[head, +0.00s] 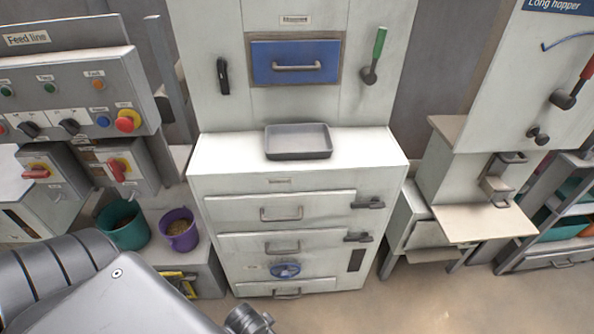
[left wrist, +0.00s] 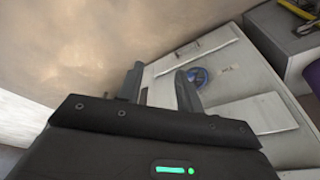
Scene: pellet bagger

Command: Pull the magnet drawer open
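A blue drawer front (head: 296,62) with a horizontal grey bar handle (head: 297,67) sits in a framed opening in the upper white cabinet. It looks closed; the label above it is too small to read, so I cannot confirm it is the magnet drawer. My left gripper (left wrist: 158,88) is open in the left wrist view, its fingers apart with nothing between them. Behind it are the lower cabinet's front and a blue round part (left wrist: 197,77). The blue drawer is not in that view. My left arm fills the head view's lower left. My right gripper is not in view.
A grey tray (head: 298,155) lies on the ledge below the blue drawer. A green-handled lever (head: 376,52) is right of the drawer and a black handle (head: 223,76) left. Lower drawers (head: 280,208) look closed. Teal (head: 124,236) and purple (head: 179,243) buckets stand at left.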

